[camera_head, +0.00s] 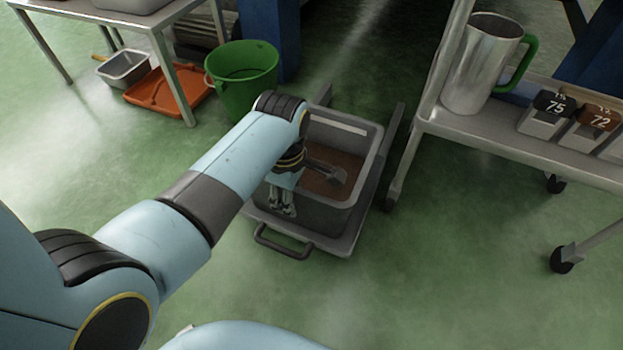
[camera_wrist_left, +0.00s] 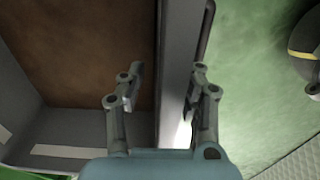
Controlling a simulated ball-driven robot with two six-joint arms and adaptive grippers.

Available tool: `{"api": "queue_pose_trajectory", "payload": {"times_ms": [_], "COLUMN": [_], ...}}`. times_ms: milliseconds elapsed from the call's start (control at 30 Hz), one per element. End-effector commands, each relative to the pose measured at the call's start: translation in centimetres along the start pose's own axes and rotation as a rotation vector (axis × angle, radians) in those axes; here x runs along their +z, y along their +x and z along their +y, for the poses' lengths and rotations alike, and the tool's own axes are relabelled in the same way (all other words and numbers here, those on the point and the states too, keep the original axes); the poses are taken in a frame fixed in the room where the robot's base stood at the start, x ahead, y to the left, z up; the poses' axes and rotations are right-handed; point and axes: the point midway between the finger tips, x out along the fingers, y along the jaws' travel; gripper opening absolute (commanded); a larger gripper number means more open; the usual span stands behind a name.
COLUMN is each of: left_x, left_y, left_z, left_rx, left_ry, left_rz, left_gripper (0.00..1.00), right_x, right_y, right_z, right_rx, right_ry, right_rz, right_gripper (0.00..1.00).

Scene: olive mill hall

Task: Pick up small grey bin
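The small grey bin (camera_head: 324,216) stands upright on a low flat trolley and holds brown material. My left gripper (camera_head: 283,210) points down at the bin's near left side. In the left wrist view my left gripper (camera_wrist_left: 165,88) is open, its fingers wide apart. The bin's grey wall (camera_wrist_left: 174,60) runs between them, with one finger over the inside and the other on the outer side. I see a gap beside each finger, and I cannot tell how deep the tips are. My arm hides the bin's far left corner.
The trolley (camera_head: 343,243) has a dark handle at its front. A green bucket (camera_head: 243,85), an orange tray (camera_head: 170,92) and a shallow grey basin (camera_head: 125,68) are on the floor at left. A wheeled shelf (camera_head: 510,140) with a metal jug (camera_head: 480,65) stands close on the right.

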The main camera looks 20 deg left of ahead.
Motion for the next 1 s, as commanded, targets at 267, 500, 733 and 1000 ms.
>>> {"api": "queue_pose_trajectory", "payload": {"times_ms": [267, 500, 733, 1000], "left_x": [0.00, 0.00, 0.00, -0.01], "left_y": [0.00, 0.02, -0.13, -0.17], "left_z": [-0.01, -0.04, 0.20, 0.15], "left_rx": [0.000, -0.001, 0.005, 0.004], "left_ry": [0.000, 0.000, 0.000, 0.000], "left_rz": [0.000, 0.000, 0.000, 0.000], "left_gripper": [0.00, 0.00, 0.00, 0.00], "right_x": [0.04, 0.06, 0.07, 0.26], "right_y": [-0.01, -0.01, -0.01, -0.19], "right_z": [0.00, 0.00, 0.00, -0.01], "right_rx": [0.000, 0.000, 0.000, 0.000], "right_ry": [0.000, 0.001, 0.001, 0.001], "right_rz": [-0.001, -0.002, -0.002, -0.014], "right_gripper": [0.38, 0.38, 0.38, 0.38]}}
